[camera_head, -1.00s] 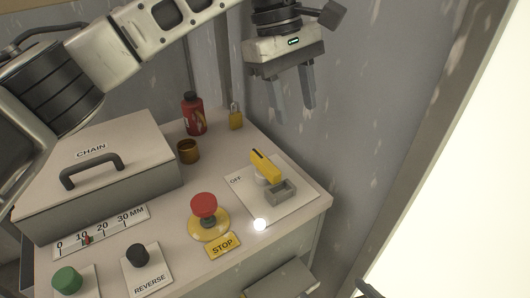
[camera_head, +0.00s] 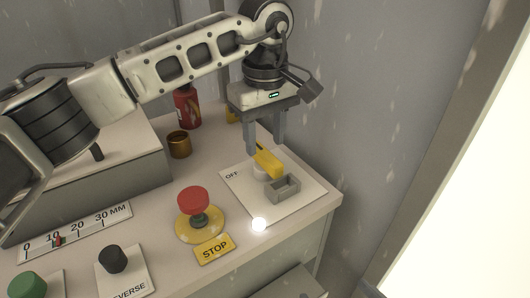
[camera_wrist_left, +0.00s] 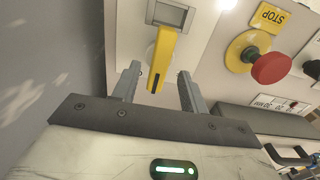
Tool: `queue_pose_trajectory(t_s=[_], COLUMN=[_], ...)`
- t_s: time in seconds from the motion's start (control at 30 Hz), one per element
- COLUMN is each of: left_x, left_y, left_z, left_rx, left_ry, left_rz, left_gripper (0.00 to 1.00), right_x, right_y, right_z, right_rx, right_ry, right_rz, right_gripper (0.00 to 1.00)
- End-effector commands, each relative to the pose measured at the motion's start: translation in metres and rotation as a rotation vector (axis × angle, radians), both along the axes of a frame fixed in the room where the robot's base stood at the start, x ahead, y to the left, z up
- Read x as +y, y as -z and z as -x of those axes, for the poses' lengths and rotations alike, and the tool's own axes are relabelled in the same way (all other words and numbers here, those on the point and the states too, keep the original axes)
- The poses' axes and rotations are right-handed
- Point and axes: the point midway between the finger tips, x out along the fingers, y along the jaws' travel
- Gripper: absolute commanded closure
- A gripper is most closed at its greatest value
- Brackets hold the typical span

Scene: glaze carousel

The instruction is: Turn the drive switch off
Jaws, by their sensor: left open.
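The drive switch is a yellow handle (camera_head: 268,162) on a white round base, on a white plate (camera_head: 310,190) marked OFF. A grey open-topped block (camera_head: 284,189) sits at the handle's near end. My left gripper (camera_head: 265,147) is open and points down over the handle's far end. In the left wrist view the yellow handle (camera_wrist_left: 162,55) lies between the two spread fingers of the gripper (camera_wrist_left: 159,75), with a gap on each side. Whether the fingertips reach down beside it is hard to tell. My right gripper is not in view.
A red stop button (camera_head: 193,200) and a STOP label (camera_head: 214,249) are left of the plate. A brass cup (camera_head: 179,144) and a red bottle (camera_head: 187,110) stand behind. A yellow padlock (camera_head: 232,116) is partly hidden by my gripper. A wall closes the right side.

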Motion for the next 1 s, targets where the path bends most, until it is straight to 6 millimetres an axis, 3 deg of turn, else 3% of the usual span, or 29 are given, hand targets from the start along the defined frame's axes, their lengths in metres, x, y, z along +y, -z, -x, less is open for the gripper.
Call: queue_pose_trajectory(t_s=[0.1, 0.23, 0.6, 0.77, 1.0], left_x=[0.0, 0.0, 0.0, 0.0, 0.0], left_y=[0.02, 0.031, 0.036, 0.036, 0.036], left_z=[0.0, 0.0, 0.0, 0.0, 0.0], left_rx=[0.002, 0.0, -0.001, -0.001, -0.001], left_ry=[-0.001, -0.001, 0.0, 0.0, -0.007], left_rz=[0.0, 0.001, 0.001, 0.001, 0.001], left_gripper=[0.56, 0.56, 0.56, 0.98, 1.0], right_x=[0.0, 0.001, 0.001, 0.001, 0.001], right_y=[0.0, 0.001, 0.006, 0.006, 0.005], right_z=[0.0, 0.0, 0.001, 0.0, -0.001], right_rx=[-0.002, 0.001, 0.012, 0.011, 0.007], right_ry=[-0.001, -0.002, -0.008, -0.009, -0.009], right_rz=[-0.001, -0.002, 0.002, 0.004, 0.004], right_gripper=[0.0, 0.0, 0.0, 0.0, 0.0])
